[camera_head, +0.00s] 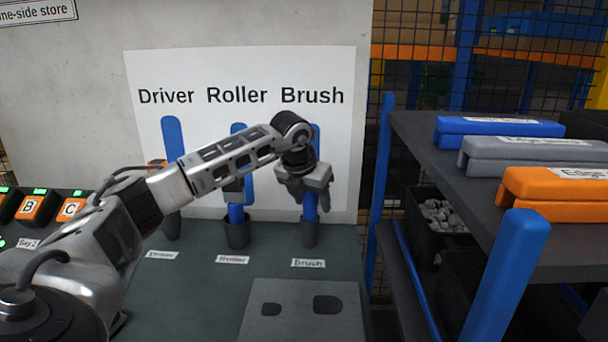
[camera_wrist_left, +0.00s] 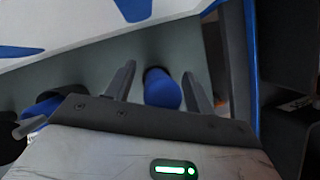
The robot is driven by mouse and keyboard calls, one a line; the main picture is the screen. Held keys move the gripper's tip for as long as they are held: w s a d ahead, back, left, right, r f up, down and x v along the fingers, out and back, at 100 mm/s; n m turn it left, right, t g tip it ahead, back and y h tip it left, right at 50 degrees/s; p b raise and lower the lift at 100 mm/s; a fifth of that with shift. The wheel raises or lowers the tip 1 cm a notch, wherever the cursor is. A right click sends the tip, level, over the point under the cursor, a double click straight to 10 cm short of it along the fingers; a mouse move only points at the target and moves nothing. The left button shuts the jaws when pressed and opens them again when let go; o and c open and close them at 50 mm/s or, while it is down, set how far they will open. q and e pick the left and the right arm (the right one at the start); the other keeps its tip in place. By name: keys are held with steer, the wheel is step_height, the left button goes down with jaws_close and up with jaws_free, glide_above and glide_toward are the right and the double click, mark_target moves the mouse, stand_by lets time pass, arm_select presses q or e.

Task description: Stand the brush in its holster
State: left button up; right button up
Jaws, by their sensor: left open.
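The brush's blue handle (camera_head: 310,208) stands roughly upright in the dark holster (camera_head: 310,234) behind the Brush label. My left gripper (camera_head: 306,192) is at the handle, above the holster, and hides its upper part in the head view. In the left wrist view, my gripper (camera_wrist_left: 158,88) is open, with one finger on each side of the blue handle (camera_wrist_left: 162,92). Gaps show between the handle and both fingers. The holster's dark rim shows partly behind it. My right gripper is not in view.
The Roller holster (camera_head: 237,234) holds a blue handle to the left, with the Driver holster (camera_head: 172,226) beyond. A white board (camera_head: 340,150) stands behind. A grey plate with two holes (camera_head: 300,320) lies in front. A shelf with blue posts (camera_head: 505,270) stands right.

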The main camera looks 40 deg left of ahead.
arm_select(q)
steer(key=shift+r, duration=0.15)
steer(key=v, duration=1.5)
steer(key=shift+s+r, duration=0.2)
steer(key=shift+r, duration=0.05)
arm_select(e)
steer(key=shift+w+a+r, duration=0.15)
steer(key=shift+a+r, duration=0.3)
arm_select(q)
steer(key=shift+d, duration=0.1)
